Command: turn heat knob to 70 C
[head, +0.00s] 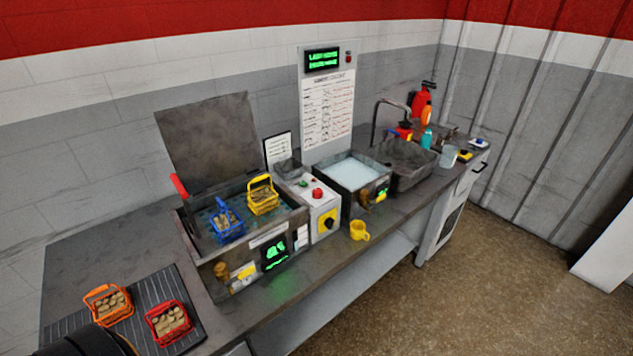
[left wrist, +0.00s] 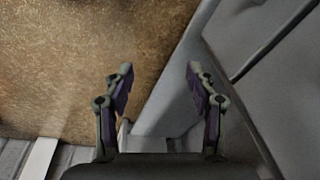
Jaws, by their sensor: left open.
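The open-lidded bath (head: 200,268) on the bench has a front panel with a green lit display (head: 274,252), whose digits are too small to read surely. A yellow-backed control (head: 244,272) sits left of the display. A black rotary knob on a yellow plate (head: 327,223) is on the grey control box to the right. I cannot tell which is the heat knob, nor read any setting. My left gripper (left wrist: 159,70) is open and empty in the left wrist view, above brown floor and away from any knob. My right gripper is in neither view.
Blue (head: 227,223) and yellow (head: 263,196) baskets are at the bath. Orange (head: 108,304) and red (head: 169,322) baskets with parts stand on a ribbed mat at lower left. A yellow mug (head: 359,230) stands near the bench's front edge. A water-filled tank (head: 354,173) and sink (head: 402,163) are farther right.

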